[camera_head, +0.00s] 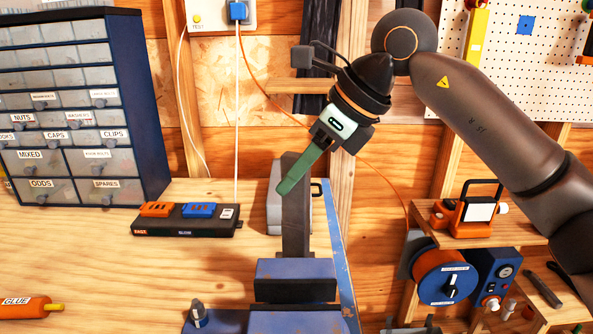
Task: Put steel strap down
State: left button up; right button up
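A long dark grey bar (294,222), which looks like the steel strap, stands up behind the blue vise (296,280) at the bench's right end. I cannot tell whether the vise holds it. My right gripper (290,187) reaches down from the upper right, and its green finger crosses in front of the bar's upper part. Only one finger shows clearly, so I cannot tell whether it grips, touches or just overlaps the bar. My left gripper is not in view.
A blue drawer cabinet (120,100) stands at the back left of the bench (90,260). A black tray with orange and blue blocks (185,228) lies left of the bar. A glue tube (20,307) lies front left. Bare wood lies between. Shelves with an orange reel (440,275) stand right.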

jog(key=o, duration=0.3)
jog(key=shift+r, duration=0.3)
jog(key=v, duration=1.2)
jog(key=shift+f, duration=0.15)
